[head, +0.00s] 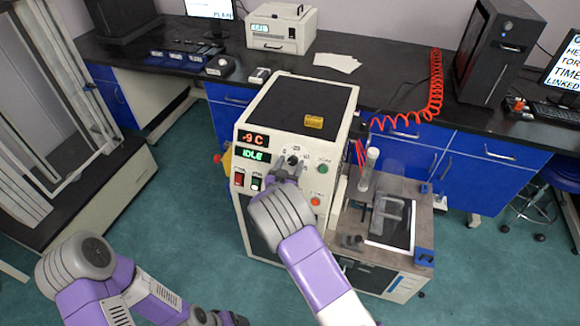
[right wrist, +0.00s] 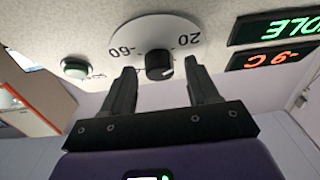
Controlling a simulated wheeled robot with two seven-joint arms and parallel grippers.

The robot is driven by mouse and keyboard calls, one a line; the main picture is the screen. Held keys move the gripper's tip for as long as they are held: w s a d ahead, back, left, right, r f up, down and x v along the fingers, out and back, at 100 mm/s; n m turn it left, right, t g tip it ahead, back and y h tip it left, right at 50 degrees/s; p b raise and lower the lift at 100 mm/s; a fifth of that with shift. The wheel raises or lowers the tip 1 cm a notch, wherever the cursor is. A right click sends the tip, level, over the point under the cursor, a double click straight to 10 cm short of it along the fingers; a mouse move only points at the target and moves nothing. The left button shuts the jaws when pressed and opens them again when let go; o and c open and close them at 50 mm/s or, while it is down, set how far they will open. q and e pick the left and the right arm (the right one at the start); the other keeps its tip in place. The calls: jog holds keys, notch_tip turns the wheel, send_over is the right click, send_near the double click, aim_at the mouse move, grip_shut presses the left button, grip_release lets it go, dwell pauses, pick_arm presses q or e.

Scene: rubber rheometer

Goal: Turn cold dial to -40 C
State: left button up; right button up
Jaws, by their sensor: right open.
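The cold dial is a white disc with a black knob (right wrist: 159,65) in the right wrist view, where it appears upside down with -60 and 20 marked on its face. In the head view the dial (head: 293,160) is on the front panel of the cream machine, partly hidden by my gripper. My right gripper (right wrist: 160,72) is open, with one finger on each side of the knob and gaps visible beside it. It also shows at the panel in the head view (head: 287,168). The orange display (head: 254,139) reads -9 C. My left gripper's fingers are not seen.
A green IDLE display (head: 252,155), red and green buttons and switches surround the dial. A yellow block (head: 314,122) lies on the machine's black top. A side bench (head: 408,190) with a clear cylinder stands to the right. A coiled red hose (head: 436,90) hangs behind.

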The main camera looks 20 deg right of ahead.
jog(key=c, duration=1)
